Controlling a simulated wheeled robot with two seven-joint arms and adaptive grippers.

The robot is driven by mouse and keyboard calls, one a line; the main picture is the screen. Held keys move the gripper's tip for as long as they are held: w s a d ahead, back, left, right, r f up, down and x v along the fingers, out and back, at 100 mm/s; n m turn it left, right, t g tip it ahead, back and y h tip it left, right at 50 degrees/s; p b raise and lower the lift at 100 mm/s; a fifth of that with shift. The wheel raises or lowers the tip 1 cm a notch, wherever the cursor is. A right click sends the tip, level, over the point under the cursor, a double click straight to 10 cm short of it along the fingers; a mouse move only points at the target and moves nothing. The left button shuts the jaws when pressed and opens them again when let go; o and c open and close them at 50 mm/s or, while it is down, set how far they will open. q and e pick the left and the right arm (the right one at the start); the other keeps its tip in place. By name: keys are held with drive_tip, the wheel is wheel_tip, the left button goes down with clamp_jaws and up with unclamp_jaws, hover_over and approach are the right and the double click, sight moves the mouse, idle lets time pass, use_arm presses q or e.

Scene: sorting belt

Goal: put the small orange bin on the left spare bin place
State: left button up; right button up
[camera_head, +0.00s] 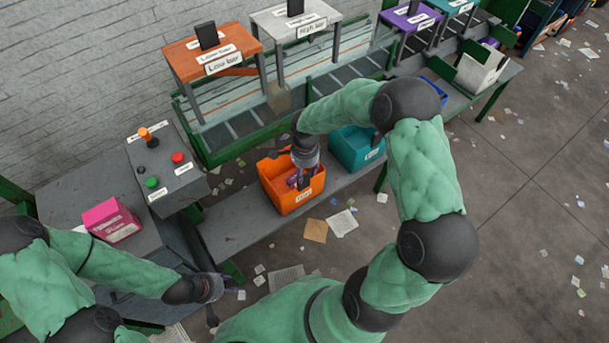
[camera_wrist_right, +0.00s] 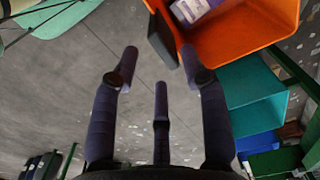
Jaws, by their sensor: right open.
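The small orange bin (camera_head: 288,198) stands on a low grey shelf in front of the belt, with a label on its front. In the right wrist view the orange bin (camera_wrist_right: 262,38) fills the upper right, with a purple and white item (camera_wrist_right: 192,9) inside. A dark upright tab (camera_wrist_right: 161,41) shows by its rim. My right gripper (camera_head: 303,180) is over the orange bin in the head view. Its fingers (camera_wrist_right: 160,62) are spread, with the tab in line with the gap; contact cannot be told. My left gripper (camera_head: 213,303) hangs low at the left, its fingers unclear.
A teal bin (camera_head: 347,149) stands right of the orange bin. The shelf (camera_head: 233,223) is bare to the left. A pink box (camera_head: 110,221) and a button panel (camera_head: 167,163) sit farther left. The belt (camera_head: 247,134) with its low bar and high bar stands (camera_head: 212,50) runs behind.

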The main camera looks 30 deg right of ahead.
wheel_tip(320, 180, up, 4)
drive_tip(key=shift+r+p, duration=0.1)
drive_tip(key=shift+p, duration=0.4)
drive_tip(key=s+a+f+n+y, duration=0.2)
drive_tip(key=s+a+f+n, duration=0.15)
drive_tip(key=a+f, duration=0.3)
drive_tip(key=s+a+f+n+y, duration=0.2)
drive_tip(key=s+a+f+n, duration=0.1)
drive_tip(key=a+f+n, duration=0.3)
drive_tip(key=s+a+f+n, duration=0.4)
drive_tip(key=s+a+n, duration=0.1)
drive_tip(key=s, duration=0.5)
drive_tip(key=shift+s+a+f, duration=0.15)
drive_tip(key=shift+s+a, duration=0.05)
drive_tip(key=shift+a, duration=0.1)
